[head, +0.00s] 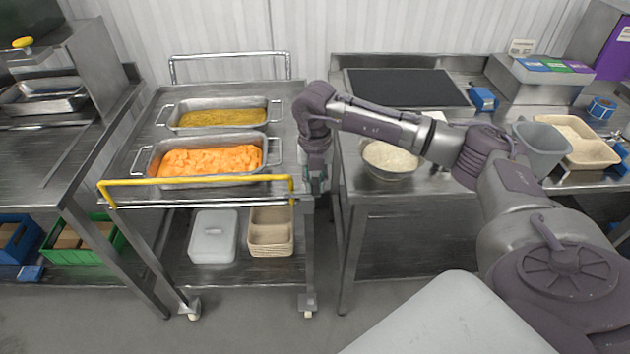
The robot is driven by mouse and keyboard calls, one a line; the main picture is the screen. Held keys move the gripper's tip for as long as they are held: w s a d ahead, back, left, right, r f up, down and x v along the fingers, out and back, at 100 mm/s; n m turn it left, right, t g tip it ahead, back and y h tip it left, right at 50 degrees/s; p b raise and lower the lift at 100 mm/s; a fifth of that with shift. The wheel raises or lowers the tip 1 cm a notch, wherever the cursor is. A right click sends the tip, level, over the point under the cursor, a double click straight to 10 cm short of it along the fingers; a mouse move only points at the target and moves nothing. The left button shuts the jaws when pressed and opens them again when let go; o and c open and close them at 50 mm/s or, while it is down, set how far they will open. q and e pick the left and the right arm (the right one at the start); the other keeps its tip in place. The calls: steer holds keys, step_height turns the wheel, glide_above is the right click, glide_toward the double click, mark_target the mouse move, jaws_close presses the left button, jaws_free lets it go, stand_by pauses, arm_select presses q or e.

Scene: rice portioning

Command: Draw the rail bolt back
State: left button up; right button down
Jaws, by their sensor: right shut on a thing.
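The yellow rail (200,181) runs along the front edge of a steel cart (225,202), in front of the food pans. Its right end bends down at the cart's front right corner. My right gripper (316,186) points down at that corner, just right of the rail's end. It is shut on the rail bolt, which is small and mostly hidden by the fingers, so I cannot tell how far it is drawn. My left gripper is not in view.
The cart carries a pan of orange food (210,160) and a pan of yellow food (222,117). A lidded container (213,236) and beige trays (271,231) sit on its lower shelf. A counter with a rice bowl (390,160) stands close on the right, across a narrow gap.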

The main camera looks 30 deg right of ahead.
steer(key=s+d, duration=0.1)
steer(key=d, duration=0.2)
steer(key=shift+s, duration=0.4)
steer(key=c, duration=1.1)
jaws_free()
step_height(320, 180, up, 12)
steer(key=shift+a, duration=0.1)
